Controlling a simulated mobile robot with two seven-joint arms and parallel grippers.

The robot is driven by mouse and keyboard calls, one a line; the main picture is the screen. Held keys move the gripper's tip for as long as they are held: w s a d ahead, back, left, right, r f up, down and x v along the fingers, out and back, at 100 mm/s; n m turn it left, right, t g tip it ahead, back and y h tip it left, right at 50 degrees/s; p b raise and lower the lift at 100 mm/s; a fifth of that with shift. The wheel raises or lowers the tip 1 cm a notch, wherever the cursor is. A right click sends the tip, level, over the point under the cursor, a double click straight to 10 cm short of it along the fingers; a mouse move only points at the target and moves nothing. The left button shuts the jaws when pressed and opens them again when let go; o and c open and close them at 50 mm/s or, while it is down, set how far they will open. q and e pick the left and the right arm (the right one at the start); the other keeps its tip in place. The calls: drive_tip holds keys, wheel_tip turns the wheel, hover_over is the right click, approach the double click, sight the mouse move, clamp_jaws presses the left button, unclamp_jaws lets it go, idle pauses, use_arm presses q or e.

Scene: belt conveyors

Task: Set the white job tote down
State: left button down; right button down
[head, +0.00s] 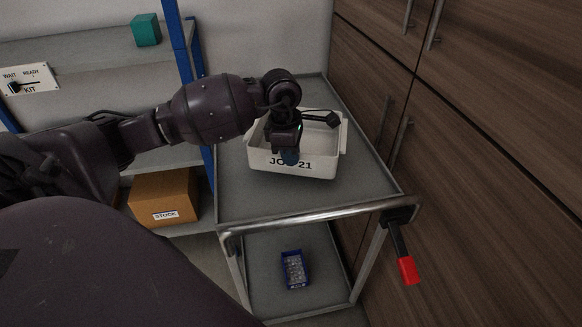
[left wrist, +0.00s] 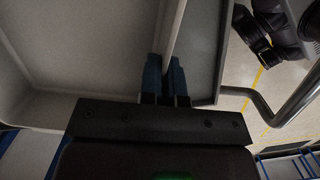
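The white job tote (head: 336,160), marked "JOB 21" with the middle character covered, is at the top deck of a grey cart (head: 240,190). It looks level and empty where I can see inside. I cannot tell whether its base touches the deck. My left gripper (head: 289,157) is over the tote's near wall, pointing down. In the left wrist view the blue fingers (left wrist: 165,78) sit on either side of the tote's wall (left wrist: 174,30) and look closed on it. My right gripper is not in view.
The cart has a front rail (head: 310,212) and a red-handled lever (head: 405,268). A blue bin (head: 294,270) stands on its lower deck. Brown cabinets (head: 480,150) stand close on the right. Shelves on the left hold a teal box (head: 146,30) and a STOCK carton (head: 163,195).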

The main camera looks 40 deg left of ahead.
sight(292, 174)
use_arm(q)
drive_tip(key=shift+f, duration=2)
drive_tip(key=shift+f, duration=0.1)
drive_tip(key=shift+f, duration=0.1)
drive_tip(key=c, duration=1.3)
unclamp_jaws()
drive_tip(key=r, duration=0.8)
drive_tip(key=a+r, duration=0.1)
drive_tip(key=r, duration=0.3)
drive_tip(key=shift+s+a+r, duration=0.1)
drive_tip(key=shift+s+r, duration=0.05)
drive_tip(key=shift+s, duration=0.2)
